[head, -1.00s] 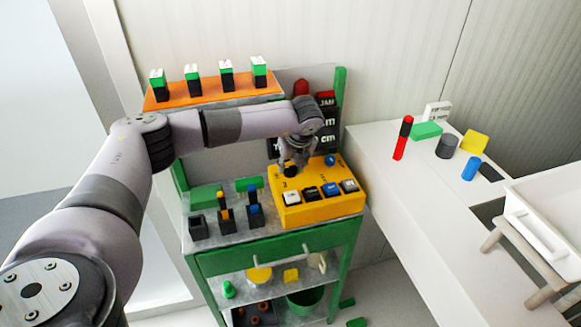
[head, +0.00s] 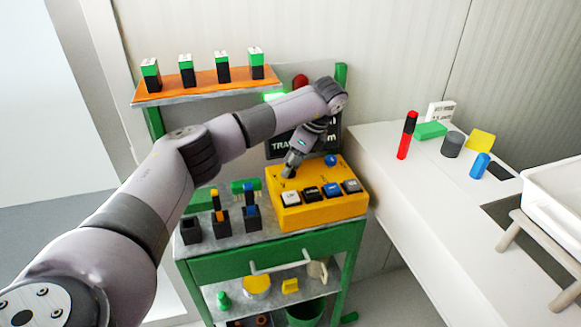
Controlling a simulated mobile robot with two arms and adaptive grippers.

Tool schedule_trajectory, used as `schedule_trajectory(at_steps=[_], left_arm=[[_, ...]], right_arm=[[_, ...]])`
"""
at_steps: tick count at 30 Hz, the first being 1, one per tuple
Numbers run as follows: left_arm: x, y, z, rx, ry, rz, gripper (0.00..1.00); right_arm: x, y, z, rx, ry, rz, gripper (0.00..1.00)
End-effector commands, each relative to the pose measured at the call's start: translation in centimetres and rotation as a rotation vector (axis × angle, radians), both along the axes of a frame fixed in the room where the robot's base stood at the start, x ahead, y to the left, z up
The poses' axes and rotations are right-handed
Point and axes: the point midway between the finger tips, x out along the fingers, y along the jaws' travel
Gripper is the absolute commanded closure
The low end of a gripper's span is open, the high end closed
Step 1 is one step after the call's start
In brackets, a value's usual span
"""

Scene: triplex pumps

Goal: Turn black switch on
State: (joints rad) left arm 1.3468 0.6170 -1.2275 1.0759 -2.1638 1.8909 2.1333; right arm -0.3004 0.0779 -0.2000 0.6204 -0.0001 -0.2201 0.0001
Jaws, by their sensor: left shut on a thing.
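The yellow control box (head: 318,206) stands on the green-framed cart, with a blue knob (head: 331,160) at its back right and a row of square push buttons along its front. My left gripper (head: 290,170) reaches down at a tilt onto the box's back left corner. Its fingers are shut on the black switch there, which they mostly hide, so I cannot read its position. My right gripper is out of view.
A bright green light (head: 275,97) glows behind my arm, near a red lamp (head: 300,81). An orange shelf (head: 205,84) with several green-black blocks is behind. Several black holders stand left of the box. A white table (head: 395,178) is at the right.

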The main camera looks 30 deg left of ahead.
Motion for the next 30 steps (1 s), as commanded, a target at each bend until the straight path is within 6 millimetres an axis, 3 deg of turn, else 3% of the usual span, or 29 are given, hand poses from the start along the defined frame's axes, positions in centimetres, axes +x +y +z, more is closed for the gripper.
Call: schedule_trajectory(at_steps=[9,25,26,30], left_arm=[[0.14,0.0,0.12,0.001,-0.003,0.118,0.95],[0.15,0.05,0.18,0.0,-0.004,0.14,0.95],[0.16,0.05,0.18,0.0,-0.004,0.14,0.66],[0.14,0.04,0.13,0.0,-0.004,0.139,0.56]], right_arm=[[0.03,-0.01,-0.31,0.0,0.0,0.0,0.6],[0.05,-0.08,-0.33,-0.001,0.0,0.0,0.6],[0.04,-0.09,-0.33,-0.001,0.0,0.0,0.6],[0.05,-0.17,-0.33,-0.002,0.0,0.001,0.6]])
